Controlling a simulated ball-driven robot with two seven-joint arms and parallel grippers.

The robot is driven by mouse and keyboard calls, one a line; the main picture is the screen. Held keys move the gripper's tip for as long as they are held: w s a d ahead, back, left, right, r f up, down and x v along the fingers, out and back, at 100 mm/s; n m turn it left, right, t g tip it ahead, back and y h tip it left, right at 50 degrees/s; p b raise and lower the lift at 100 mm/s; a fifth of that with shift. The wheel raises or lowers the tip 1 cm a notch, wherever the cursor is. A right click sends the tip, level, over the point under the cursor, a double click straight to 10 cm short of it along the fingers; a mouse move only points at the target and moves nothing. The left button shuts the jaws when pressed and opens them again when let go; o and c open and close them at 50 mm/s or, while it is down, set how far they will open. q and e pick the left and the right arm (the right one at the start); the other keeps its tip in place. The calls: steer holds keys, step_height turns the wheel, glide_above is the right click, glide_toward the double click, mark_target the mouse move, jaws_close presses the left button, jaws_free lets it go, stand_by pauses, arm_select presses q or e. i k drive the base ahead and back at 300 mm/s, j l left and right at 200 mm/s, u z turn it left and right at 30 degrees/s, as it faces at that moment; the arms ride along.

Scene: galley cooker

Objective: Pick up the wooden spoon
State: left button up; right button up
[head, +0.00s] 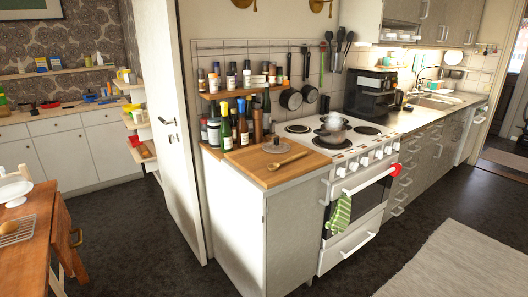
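The wooden spoon (289,160) lies flat on the wooden top of the white cabinet (264,177), left of the cooker. Its bowl end points left and its handle points up and to the right. Nothing covers it. Neither of my grippers shows in the head view.
Several bottles (226,128) stand behind the spoon, and a round grey item lies just left of it. The cooker (340,150) to the right carries a pot (333,122). A wooden table (30,222) stands at the left. The dark floor in front of the cabinet is clear.

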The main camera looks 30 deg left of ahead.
mark_target(275, 166)
steer(key=i+j+u, duration=0.3)
steer(key=i, duration=0.2)
steer(key=i+j+u, duration=0.1)
steer(key=i+u, duration=0.2)
steer(key=i, duration=0.25)
